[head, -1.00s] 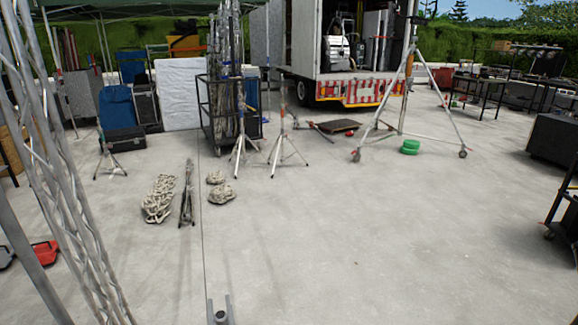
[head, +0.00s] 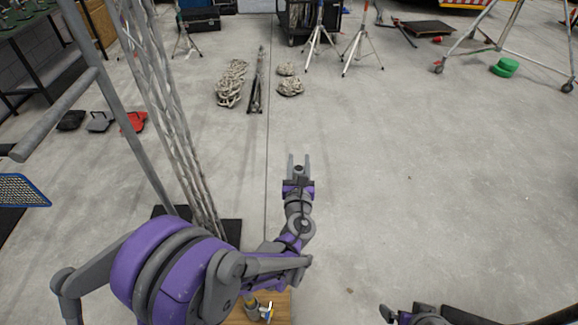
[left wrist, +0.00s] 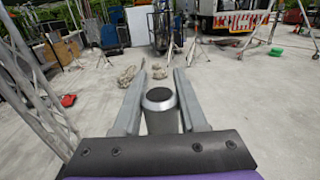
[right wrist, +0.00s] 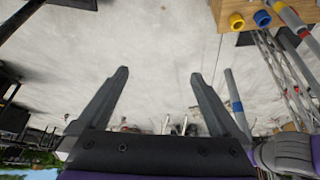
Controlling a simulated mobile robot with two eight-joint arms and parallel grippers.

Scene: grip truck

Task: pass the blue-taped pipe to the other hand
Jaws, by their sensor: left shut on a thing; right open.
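My left gripper (head: 299,168) points away from me over the open floor in the head view. In the left wrist view its fingers are shut on a grey pipe (left wrist: 158,112), whose round dark end with a pale rim faces the camera. Tape cannot be seen there. The right wrist view shows a grey pipe with a blue tape band (right wrist: 235,106) beside one finger, close to my purple left arm; its lower part is hidden. My right gripper (right wrist: 162,75) is open and empty, its fingers wide apart; in the head view only part of it shows at the bottom edge.
A wooden crate (head: 240,312) with pipes is below my left arm, partly hidden. A tall metal truss (head: 165,110) stands at left. The floor at centre and right is clear.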

